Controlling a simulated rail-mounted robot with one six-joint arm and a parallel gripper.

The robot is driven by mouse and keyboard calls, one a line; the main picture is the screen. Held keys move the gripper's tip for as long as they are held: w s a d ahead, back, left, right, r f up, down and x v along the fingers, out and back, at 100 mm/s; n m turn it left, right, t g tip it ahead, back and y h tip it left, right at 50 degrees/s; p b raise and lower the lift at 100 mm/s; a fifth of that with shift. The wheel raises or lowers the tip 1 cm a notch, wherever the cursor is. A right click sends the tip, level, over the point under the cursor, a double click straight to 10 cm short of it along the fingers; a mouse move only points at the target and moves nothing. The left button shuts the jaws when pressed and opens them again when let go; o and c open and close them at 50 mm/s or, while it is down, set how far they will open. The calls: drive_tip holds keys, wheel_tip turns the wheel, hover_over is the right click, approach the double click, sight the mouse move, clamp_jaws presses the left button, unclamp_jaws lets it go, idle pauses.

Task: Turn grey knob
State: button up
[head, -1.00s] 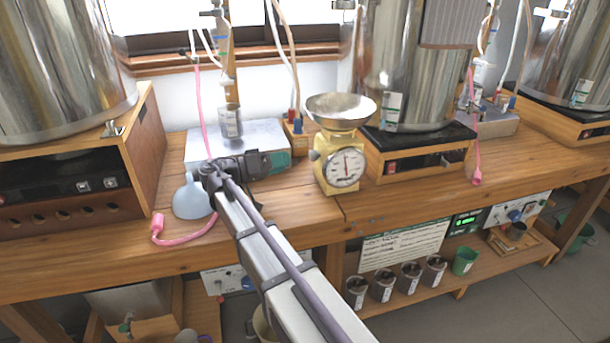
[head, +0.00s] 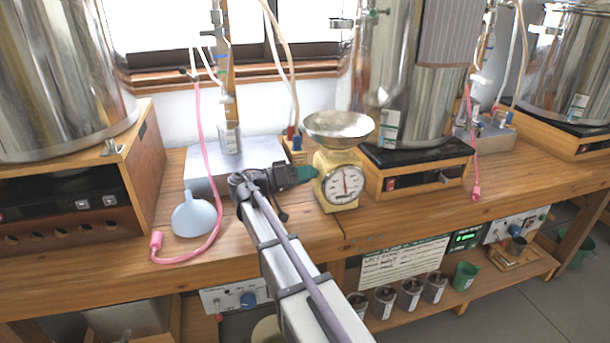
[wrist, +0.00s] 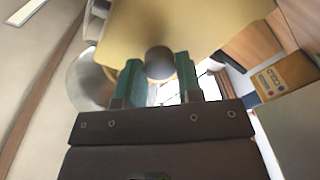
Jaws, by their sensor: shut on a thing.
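The yellow kitchen scale (head: 335,163) stands on the wooden bench, with a metal bowl (head: 338,127) on top and a round white dial (head: 344,184) facing front. The grey knob (wrist: 158,62) is on the side of the scale's yellow body and sits between my green fingers in the wrist view. In the head view the fingers cover the knob. My gripper (head: 307,172) reaches the scale's left side from the left and is shut on the grey knob.
A metal box (head: 205,172) stands behind my wrist. A pale blue funnel (head: 193,215) and a pink hose (head: 213,228) lie to the left. A steel distiller on a wooden base (head: 425,170) stands right of the scale. The bench front below the scale is clear.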

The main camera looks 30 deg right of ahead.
drive_tip(key=shift+c, duration=1.1)
drive_tip(key=shift+n, duration=0.3)
drive_tip(key=n, duration=0.5)
drive_tip(key=n+y+p, duration=0.1)
drive_tip(key=n, duration=0.4)
drive_tip(key=shift+n+g, duration=0.3)
drive_tip(key=o, duration=0.9)
drive_tip(key=shift+o, duration=0.2)
drive_tip(key=shift+a, duration=0.15)
